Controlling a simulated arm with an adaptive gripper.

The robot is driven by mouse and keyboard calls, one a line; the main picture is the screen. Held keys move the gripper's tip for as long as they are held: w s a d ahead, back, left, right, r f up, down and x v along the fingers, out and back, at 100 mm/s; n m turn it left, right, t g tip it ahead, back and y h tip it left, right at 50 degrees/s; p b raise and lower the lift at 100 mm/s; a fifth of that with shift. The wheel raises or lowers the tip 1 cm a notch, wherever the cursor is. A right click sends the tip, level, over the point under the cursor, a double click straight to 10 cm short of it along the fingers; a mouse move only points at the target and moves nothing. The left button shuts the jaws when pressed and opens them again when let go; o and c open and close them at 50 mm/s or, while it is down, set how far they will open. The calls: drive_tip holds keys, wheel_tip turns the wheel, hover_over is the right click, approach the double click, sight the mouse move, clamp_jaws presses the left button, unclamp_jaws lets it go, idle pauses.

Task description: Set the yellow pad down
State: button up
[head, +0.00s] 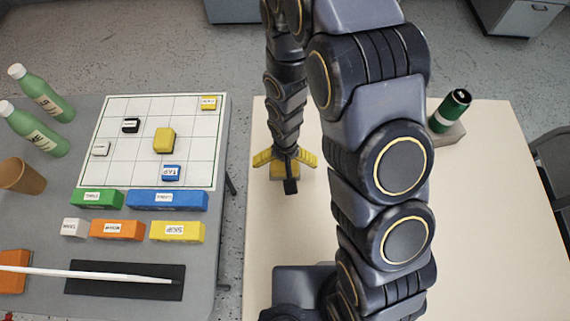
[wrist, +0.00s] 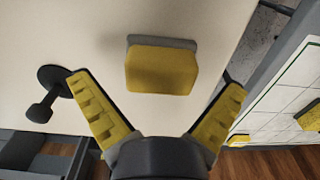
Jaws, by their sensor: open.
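A yellow pad with a grey layer along one side (wrist: 162,70) rests on the cream table in the wrist view, between the tips of my open gripper (wrist: 158,84). Neither finger touches it; there is a gap on both sides. In the head view my gripper (head: 286,160) points down at the left edge of the cream table, with the yellow pad (head: 283,172) partly hidden below it. Another yellow block (head: 164,140) sits on the white grid board (head: 113,163); it also shows at the right edge of the wrist view (wrist: 311,117).
The cream table (head: 490,230) is mostly clear. A black knobbed object (wrist: 46,92) is near the left finger. The grey table (head: 50,165) holds bottles, a cup (head: 22,175) and coloured blocks.

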wheel_tip(320, 180, up, 10)
idle(0.4)
drive_tip(key=shift+r, duration=0.15)
drive_tip(key=s+d+r, duration=0.5)
drive_tip(key=s+r, duration=0.3)
drive_tip(key=s+d+r+g, duration=0.1)
drive_tip(key=s+d+r, duration=0.4)
drive_tip(key=s+r, duration=0.4)
drive_tip(key=shift+s+g, duration=0.15)
drive_tip(key=shift+g, duration=0.15)
